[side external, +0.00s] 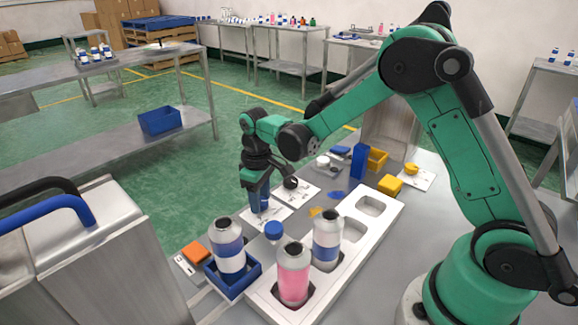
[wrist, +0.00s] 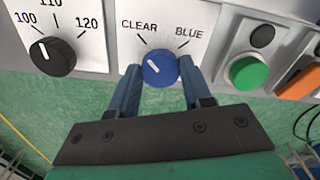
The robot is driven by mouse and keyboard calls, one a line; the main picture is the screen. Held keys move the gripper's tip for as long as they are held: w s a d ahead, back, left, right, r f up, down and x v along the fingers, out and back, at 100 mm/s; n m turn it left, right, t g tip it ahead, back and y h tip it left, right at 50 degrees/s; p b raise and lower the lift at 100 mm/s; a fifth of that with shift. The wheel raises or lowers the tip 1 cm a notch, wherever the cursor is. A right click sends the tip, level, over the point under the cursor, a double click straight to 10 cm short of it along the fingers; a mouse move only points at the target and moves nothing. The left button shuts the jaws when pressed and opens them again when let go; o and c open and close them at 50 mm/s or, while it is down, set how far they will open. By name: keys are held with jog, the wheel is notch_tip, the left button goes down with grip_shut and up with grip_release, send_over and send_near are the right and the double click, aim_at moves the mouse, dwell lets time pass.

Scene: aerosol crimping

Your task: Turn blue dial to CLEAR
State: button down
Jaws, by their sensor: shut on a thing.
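The blue dial (wrist: 160,68) sits on a white panel in the wrist view, below the printed words CLEAR (wrist: 139,27) and BLUE (wrist: 189,34). Its white mark slants up and left, toward the CLEAR side. My gripper (wrist: 159,74) has one blue finger on each side of the dial and is shut on it. In the side external view my gripper (side external: 257,204) points down at the white panels on the table; the fingers and arm largely hide the dial there.
In the wrist view, a black dial (wrist: 52,57) stands left and a green button (wrist: 248,73) right. In the side external view, a white holder (side external: 367,229) with a pink bottle (side external: 293,277) and a blue-banded bottle (side external: 327,240) stands near my gripper, beside a blue bin (side external: 240,286).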

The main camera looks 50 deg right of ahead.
dwell(0.4)
jog(key=shift+c, duration=1.9)
grip_release()
jog(key=shift+r, duration=2.8)
jog(key=shift+r, duration=0.1)
jog(key=s+r+m+t, duration=0.3)
jog(key=s+r+t, duration=0.3)
jog(key=s, duration=0.6)
jog(key=shift+s+a+r+m+t, duration=0.2)
jog(key=shift+a+m+t, duration=0.1)
jog(key=shift+t, duration=0.3)
